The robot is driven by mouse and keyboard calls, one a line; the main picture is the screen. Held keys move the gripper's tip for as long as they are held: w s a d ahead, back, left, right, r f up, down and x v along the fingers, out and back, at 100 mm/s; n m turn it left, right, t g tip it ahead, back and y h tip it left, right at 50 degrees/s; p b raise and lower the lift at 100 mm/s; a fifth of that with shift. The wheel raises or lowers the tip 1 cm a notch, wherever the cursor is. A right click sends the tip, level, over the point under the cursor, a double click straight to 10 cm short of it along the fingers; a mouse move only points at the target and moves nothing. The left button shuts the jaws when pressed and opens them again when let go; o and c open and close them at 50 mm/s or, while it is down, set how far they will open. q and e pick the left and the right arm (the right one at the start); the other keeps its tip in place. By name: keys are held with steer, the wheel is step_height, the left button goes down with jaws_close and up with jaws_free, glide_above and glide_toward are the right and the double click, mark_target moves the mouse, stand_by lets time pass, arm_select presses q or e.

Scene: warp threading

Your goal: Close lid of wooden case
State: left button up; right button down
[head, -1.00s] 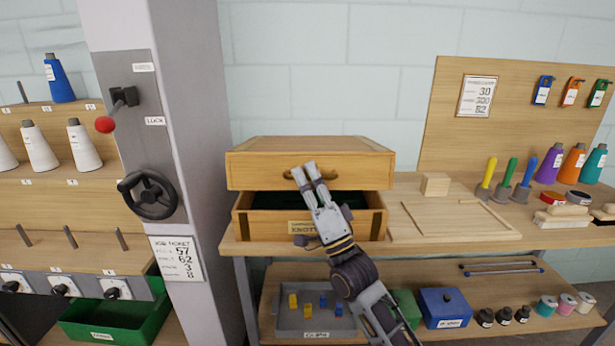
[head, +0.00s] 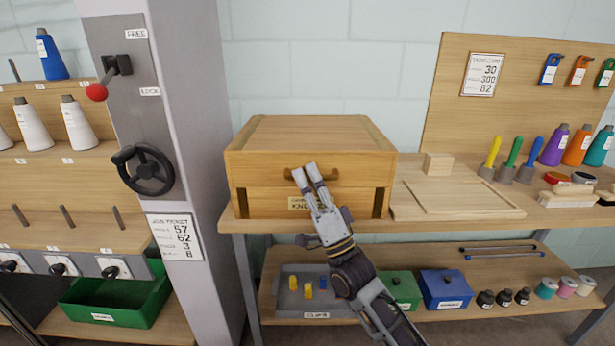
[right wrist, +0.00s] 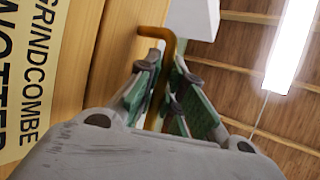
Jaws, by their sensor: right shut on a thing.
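The wooden case (head: 258,190) stands on the upper shelf. Its lid (head: 312,138) is down, its front edge resting level on the case body with no dark gap showing. A curved handle (head: 326,174) sits on the lid's front. My right gripper (head: 305,172) is at the handle's left part and shut on it. In the right wrist view the brass-coloured handle (right wrist: 165,65) runs between the green-padded fingers of my right gripper (right wrist: 165,88). The case's label (head: 303,203) is partly hidden behind the gripper. My left gripper is not in view.
A grey post with a lever (head: 110,75) and handwheel (head: 143,170) stands just left of the case. A wooden board (head: 455,197) and small block (head: 438,164) lie to its right. Below are a grey clip tray (head: 300,300) and a blue box (head: 445,290).

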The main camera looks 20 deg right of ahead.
steer(key=shift+a+f, duration=0.15)
steer(key=shift+f, duration=0.55)
steer(key=c, duration=1.8)
jaws_free()
steer(key=shift+r, duration=0.15)
steer(key=shift+r, duration=0.15)
steer(key=shift+v, duration=6.05)
